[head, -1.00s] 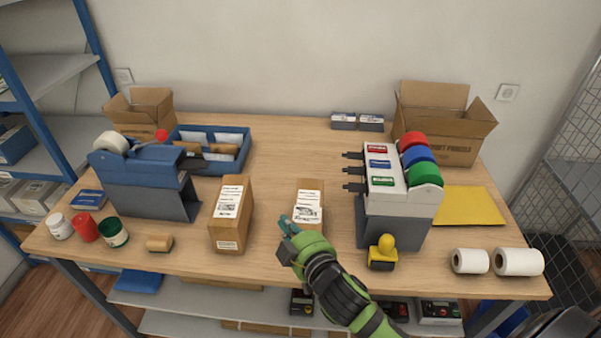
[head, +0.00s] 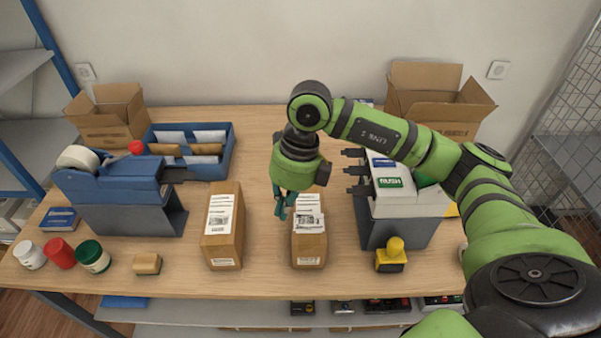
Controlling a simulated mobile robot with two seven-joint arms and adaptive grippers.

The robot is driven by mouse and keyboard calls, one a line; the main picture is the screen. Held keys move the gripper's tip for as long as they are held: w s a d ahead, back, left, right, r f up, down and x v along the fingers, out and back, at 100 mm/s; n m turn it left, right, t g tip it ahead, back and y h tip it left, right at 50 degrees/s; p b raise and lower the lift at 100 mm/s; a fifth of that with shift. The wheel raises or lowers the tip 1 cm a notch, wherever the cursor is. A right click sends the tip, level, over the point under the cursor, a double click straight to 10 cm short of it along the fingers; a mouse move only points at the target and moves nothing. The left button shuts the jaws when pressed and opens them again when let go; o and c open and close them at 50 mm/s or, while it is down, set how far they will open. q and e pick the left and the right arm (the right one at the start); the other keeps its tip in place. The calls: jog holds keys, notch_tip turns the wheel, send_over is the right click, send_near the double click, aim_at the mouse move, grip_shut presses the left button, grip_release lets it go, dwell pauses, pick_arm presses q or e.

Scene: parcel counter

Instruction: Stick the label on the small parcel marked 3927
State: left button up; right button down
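Two small brown parcels stand on the table. The left parcel (head: 222,252) has a white printed label on top and a small white marking on its front. The right parcel (head: 309,250) also has white printed paper on its top and a small marking on its front. The numbers are too small to read. My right gripper (head: 285,207) hangs fingers down over the left rear side of the right parcel, partly hiding its top. Whether its fingers are open or hold a label is unclear. My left gripper is out of view.
A label dispenser (head: 400,215) with several slots stands right of the parcels, behind a yellow-handled stamp (head: 392,256). A blue tape dispenser (head: 115,190) and blue tray (head: 222,165) are at left. Open cartons (head: 105,128) stand at the back. The table between the parcels is clear.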

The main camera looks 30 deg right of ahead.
jog(key=w+d+r+m+h, duration=0.1)
jog(key=d+h, duration=0.2)
jog(key=d, duration=0.4)
jog(key=b, duration=0.4)
send_over(309, 222)
notch_tip(309, 222, down, 6)
jog(key=shift+f, duration=0.25)
jog(key=shift+f, duration=0.2)
jog(key=shift+f+b, duration=1.4)
jog(key=shift+b, duration=0.2)
jog(key=shift+r, duration=0.1)
